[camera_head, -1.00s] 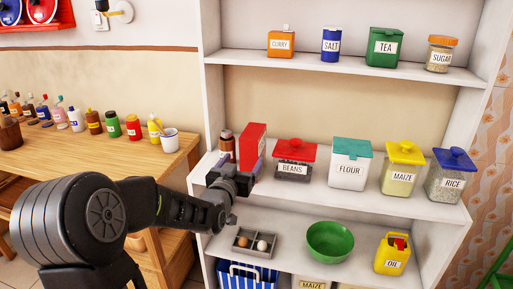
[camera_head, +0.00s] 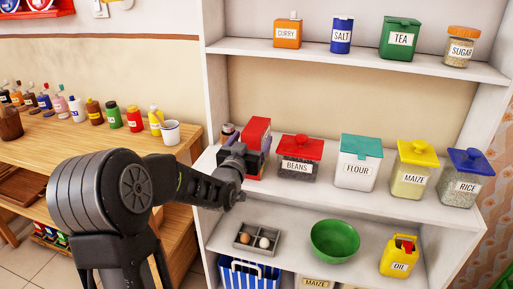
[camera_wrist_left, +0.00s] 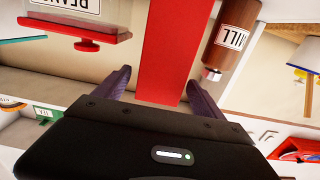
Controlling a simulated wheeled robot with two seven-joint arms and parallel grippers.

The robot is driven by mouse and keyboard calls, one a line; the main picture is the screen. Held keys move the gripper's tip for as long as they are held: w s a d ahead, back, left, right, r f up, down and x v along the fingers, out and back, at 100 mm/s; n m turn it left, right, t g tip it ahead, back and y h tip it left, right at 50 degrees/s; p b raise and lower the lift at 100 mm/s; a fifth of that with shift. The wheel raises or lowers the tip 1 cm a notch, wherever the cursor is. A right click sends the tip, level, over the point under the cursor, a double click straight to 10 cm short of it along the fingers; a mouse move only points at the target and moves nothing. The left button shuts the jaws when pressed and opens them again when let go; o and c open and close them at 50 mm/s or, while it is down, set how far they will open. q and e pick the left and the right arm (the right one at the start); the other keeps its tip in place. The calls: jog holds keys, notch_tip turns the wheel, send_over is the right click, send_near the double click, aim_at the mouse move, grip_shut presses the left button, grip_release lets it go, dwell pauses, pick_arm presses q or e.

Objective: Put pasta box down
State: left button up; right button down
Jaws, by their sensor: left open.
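The pasta box, a plain red upright box (camera_head: 257,131), stands on the middle shelf (camera_head: 325,194), left of the beans jar (camera_head: 299,158). My left gripper (camera_head: 249,149) is in front of it and hides its lower part. In the left wrist view, which is upside down, the red box (camera_wrist_left: 168,55) shows between the two spread fingers (camera_wrist_left: 157,92), with a gap on each side. The left gripper is open. My right gripper is not in view.
A brown jar (camera_head: 227,133) stands close left of the box; in the wrist view its label (camera_wrist_left: 233,38) shows. Flour (camera_head: 358,162), maize (camera_head: 414,169) and rice (camera_head: 465,178) stand to the right. An egg tray (camera_head: 257,238) and green bowl (camera_head: 334,241) are on the shelf below.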

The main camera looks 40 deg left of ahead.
pick_arm(q)
jog(key=shift+w, duration=0.25)
jog(key=x, duration=0.2)
jog(key=p+x, duration=0.1)
jog(key=x, duration=0.1)
jog(key=shift+w+a+r+p, duration=0.2)
jog(key=shift+w+p, duration=0.1)
jog(key=shift+c, duration=0.2)
grip_shut()
dwell(0.9)
jog(key=shift+r, duration=0.1)
